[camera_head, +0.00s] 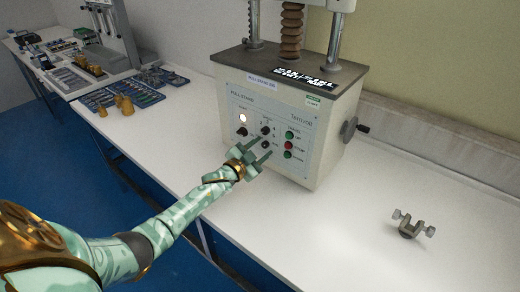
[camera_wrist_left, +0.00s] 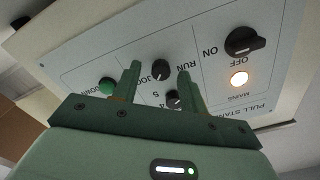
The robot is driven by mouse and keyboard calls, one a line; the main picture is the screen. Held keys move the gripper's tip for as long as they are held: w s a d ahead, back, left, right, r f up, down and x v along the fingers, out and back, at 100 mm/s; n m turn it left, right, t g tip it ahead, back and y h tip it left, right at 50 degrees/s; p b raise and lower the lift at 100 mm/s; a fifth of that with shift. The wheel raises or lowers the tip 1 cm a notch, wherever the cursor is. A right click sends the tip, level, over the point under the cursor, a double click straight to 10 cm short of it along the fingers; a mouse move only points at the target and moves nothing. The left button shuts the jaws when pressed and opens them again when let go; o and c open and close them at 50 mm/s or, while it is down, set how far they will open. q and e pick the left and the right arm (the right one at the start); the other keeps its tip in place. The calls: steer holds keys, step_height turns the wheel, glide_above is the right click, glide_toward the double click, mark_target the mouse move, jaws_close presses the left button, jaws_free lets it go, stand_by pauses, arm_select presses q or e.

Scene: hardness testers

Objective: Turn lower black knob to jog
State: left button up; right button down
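The lower black knob (camera_head: 266,144) is on the front panel of the grey tester (camera_head: 305,115), beneath another black knob (camera_head: 265,129). In the left wrist view the lower knob (camera_wrist_left: 160,69) sits by the JOG and RUN markings, and the panel appears upside down. My left gripper (camera_head: 260,149) is open in front of the panel. In the left wrist view its fingers (camera_wrist_left: 160,70) appear on either side of the lower knob, with gaps to it. How near the fingertips are to the panel is unclear. My right gripper is not in view.
Green and red buttons (camera_head: 288,145) are right of the knobs. A lit lamp (camera_head: 243,118) and mains knob (camera_head: 242,132) are left. A crank (camera_head: 350,129) juts from the tester's side. A metal clamp (camera_head: 408,228) lies on the white table (camera_head: 330,245), otherwise clear in front.

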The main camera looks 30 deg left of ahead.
arm_select(q)
steer(key=s+a+p, duration=0.1)
steer(key=s+p, duration=0.3)
steer(key=s, duration=1.2)
steer(key=shift+s+a, duration=0.15)
